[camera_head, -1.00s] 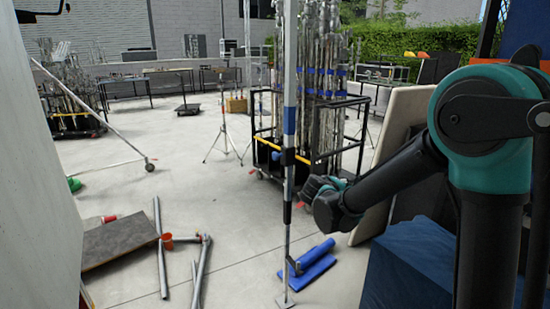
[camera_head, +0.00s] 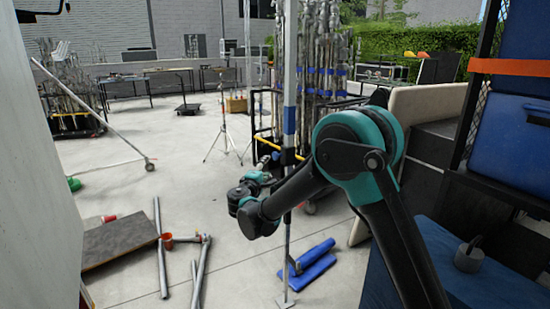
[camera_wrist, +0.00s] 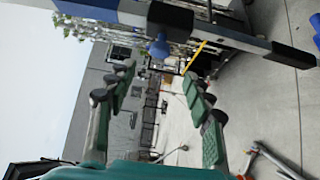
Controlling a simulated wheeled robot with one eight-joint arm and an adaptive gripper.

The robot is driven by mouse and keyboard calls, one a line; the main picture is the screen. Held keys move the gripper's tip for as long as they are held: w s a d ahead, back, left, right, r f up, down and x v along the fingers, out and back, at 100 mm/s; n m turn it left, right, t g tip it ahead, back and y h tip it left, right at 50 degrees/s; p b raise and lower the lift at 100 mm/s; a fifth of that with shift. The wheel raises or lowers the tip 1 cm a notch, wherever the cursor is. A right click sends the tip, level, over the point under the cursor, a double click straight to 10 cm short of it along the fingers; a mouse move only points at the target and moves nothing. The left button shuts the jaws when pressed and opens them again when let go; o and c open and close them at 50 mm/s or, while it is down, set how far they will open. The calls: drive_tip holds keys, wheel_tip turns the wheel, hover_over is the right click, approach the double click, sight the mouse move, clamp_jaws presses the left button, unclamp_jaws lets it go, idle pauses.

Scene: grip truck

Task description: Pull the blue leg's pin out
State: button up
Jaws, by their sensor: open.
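The blue leg (camera_head: 289,120) is a tall upright pole with a blue band, a black collar and a small foot plate on the floor. In the wrist view it crosses the top sideways, showing its black collar (camera_wrist: 170,20). A round blue knob (camera_wrist: 160,48), which looks like the pin's head, sticks out from this collar. My gripper (camera_wrist: 157,78) is open and empty, its two green-padded fingers pointing toward the leg. The knob lies beyond the fingertips, roughly between their lines, and appears untouched. In the head view my gripper is left of the pole, and my arm hides part of the leg.
A cart of metal poles (camera_head: 318,90) stands behind the leg. Blue pieces (camera_head: 314,262) lie by its foot. Grey tubes (camera_head: 160,245) and a flat board (camera_head: 118,241) lie at left. Blue-covered cargo (camera_head: 460,285) is at right. Floor at centre-left is open.

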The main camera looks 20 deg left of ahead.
sight(274, 157)
drive_tip(key=w, duration=0.8)
drive_tip(key=w+a, duration=0.1)
drive_tip(key=w, duration=0.3)
drive_tip(key=shift+w, duration=0.15)
clamp_jaws()
